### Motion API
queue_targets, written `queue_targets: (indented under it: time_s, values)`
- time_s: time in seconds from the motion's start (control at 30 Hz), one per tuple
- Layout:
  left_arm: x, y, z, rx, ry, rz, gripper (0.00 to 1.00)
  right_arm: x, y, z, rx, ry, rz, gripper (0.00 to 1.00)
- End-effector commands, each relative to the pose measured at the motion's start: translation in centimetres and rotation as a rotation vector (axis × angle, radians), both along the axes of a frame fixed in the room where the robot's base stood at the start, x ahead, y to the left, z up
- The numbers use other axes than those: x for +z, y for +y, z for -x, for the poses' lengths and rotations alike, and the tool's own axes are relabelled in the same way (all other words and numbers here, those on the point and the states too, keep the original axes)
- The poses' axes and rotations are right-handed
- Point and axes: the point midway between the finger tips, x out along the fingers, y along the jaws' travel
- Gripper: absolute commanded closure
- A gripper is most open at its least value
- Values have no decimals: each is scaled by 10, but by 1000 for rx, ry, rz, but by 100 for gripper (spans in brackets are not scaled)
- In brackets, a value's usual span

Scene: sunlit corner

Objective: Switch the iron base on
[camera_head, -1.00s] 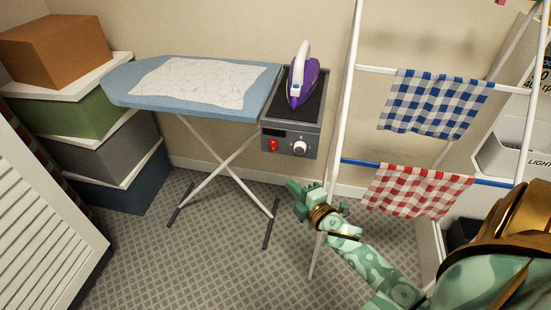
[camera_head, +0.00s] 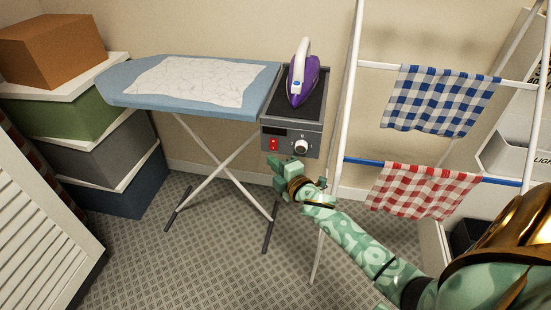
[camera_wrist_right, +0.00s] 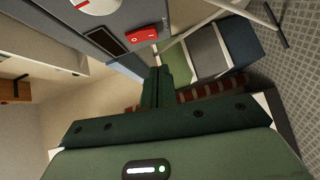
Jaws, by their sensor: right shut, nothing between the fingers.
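The iron base (camera_head: 292,128) is a grey box at the right end of the ironing board. A purple and white iron (camera_head: 302,80) stands on its dark top. Its front has a red switch (camera_head: 273,144), a dark display strip and a white knob (camera_head: 301,146). In the right wrist view the red switch (camera_wrist_right: 141,33) lies just beyond my fingers, and part of the knob (camera_wrist_right: 95,5) shows at the top edge. My right gripper (camera_head: 275,162) is shut and empty, just below the switch; its fingers (camera_wrist_right: 157,82) show apart from the switch. My left gripper is out of view.
The blue ironing board (camera_head: 190,108) with a pale cloth stands left of the base. A white drying rack (camera_head: 350,100) with blue and red checked cloths stands close on the right. Stacked boxes (camera_head: 105,150) are at the left.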

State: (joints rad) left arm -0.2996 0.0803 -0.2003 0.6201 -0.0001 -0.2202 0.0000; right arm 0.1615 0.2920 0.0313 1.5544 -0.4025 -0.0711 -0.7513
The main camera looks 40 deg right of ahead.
Motion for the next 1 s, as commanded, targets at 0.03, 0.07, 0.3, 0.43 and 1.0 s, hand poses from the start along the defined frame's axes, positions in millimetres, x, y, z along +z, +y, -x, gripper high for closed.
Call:
queue_targets:
  time_s: [0.03,0.07,0.3,0.43,1.0]
  values:
    - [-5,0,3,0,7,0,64,-5,-6,-7,0,3,3,100]
    - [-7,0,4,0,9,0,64,-5,-11,-10,0,2,4,100]
    - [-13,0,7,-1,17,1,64,-6,-28,-24,0,2,2,100]
    - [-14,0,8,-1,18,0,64,-5,-30,-26,0,0,-1,100]
    - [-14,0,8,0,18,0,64,-7,-35,-30,0,-2,1,100]
